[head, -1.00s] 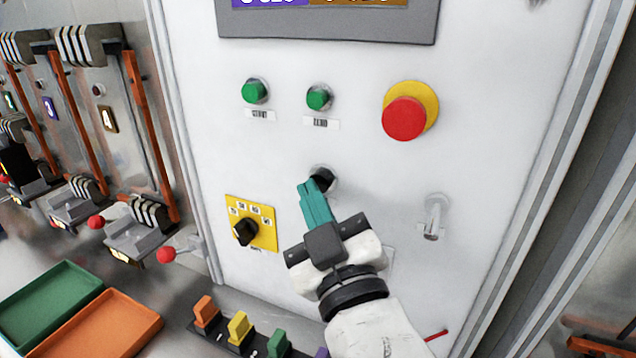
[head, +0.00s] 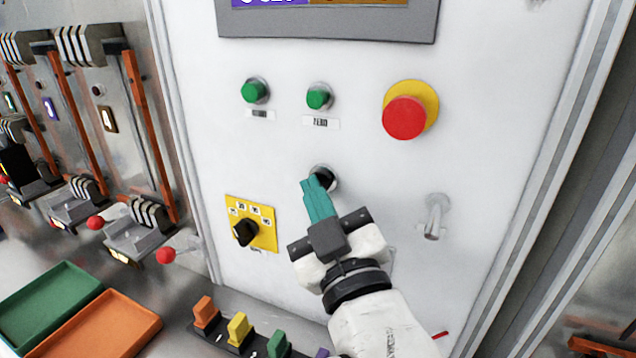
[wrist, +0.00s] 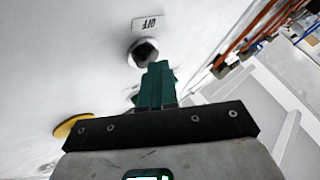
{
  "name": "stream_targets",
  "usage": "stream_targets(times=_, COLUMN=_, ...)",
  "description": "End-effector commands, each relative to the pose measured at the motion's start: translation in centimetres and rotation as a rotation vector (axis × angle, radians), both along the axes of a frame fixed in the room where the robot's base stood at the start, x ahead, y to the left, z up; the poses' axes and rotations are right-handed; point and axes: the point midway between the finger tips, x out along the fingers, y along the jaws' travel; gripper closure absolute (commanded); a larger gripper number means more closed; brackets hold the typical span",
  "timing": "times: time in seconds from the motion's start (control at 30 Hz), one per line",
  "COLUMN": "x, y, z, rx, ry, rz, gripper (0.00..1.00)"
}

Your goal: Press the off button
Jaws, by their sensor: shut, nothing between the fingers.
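The off button is a black button in a silver ring (head: 328,174) in the middle of the white panel, below the green buttons. In the wrist view the same button (wrist: 143,50) sits beside a label reading OFF (wrist: 148,23). My gripper (head: 310,184) has its teal fingers closed together with nothing between them. Its tips are right at the button's lower left in the head view and partly cover it. In the wrist view the tips (wrist: 158,66) lie just below the button. I cannot tell whether they touch it.
Two green buttons (head: 319,96) and a red mushroom button on a yellow disc (head: 404,118) are above. A yellow plate with a black rotary knob (head: 246,232) is to the left, a silver switch (head: 434,220) to the right. Colored trays (head: 104,334) and blocks (head: 238,326) lie below.

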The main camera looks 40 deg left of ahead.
Motion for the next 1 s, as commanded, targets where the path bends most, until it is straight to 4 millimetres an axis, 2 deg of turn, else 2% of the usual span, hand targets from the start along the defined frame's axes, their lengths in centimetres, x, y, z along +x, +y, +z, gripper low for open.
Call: stream_targets(times=1.0, x=-2.2, y=-0.5, z=0.0, rx=-0.002, ry=0.000, rz=0.000, gripper=1.00)
